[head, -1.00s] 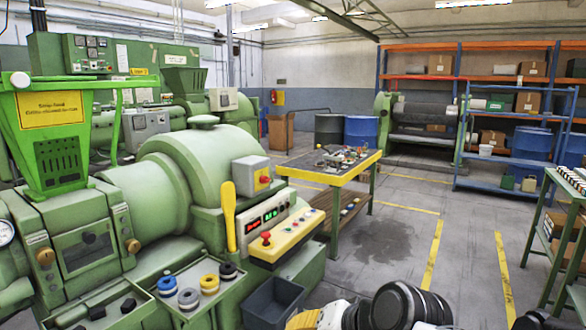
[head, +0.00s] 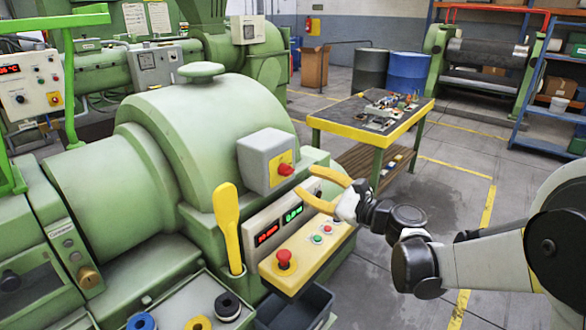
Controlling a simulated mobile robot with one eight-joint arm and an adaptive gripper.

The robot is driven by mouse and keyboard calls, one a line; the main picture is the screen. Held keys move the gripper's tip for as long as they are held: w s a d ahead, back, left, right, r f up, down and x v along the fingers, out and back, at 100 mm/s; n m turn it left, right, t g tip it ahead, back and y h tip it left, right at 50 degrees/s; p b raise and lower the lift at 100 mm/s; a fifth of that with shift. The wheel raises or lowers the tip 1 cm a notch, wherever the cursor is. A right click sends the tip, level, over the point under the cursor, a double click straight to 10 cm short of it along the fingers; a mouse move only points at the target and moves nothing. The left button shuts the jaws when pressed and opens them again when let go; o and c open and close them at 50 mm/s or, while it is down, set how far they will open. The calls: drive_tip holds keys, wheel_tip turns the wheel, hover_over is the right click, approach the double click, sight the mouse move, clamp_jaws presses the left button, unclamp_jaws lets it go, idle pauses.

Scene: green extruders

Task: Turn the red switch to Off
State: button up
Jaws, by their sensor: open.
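The red switch (head: 285,169) is a small red knob on a yellow plate on the right face of a grey box (head: 264,155). The box is mounted on the large green extruder (head: 165,135). My gripper (head: 303,179) has two yellow fingers spread apart and pointing left toward the switch. It is open and empty, with its fingertips just right of and slightly below the knob in the picture. I cannot tell whether a fingertip touches the knob. The knob's markings are too small to read.
Below the switch is a yellow control panel (head: 310,252) with a red mushroom button (head: 284,259) and lit displays. A yellow paddle (head: 228,225) stands left of it. A dark bin (head: 296,308) sits beneath.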

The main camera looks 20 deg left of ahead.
sight(289, 171)
drive_tip(key=b+x, duration=0.1)
drive_tip(key=x, duration=0.5)
drive_tip(key=shift+w+a+f, duration=0.1)
drive_tip(key=shift+a+f, duration=0.05)
drive_tip(key=shift+a, duration=0.1)
drive_tip(key=shift+w+a+b, duration=0.35)
drive_tip(key=shift+w+a, duration=0.05)
drive_tip(key=shift+a, duration=0.15)
clamp_jaws()
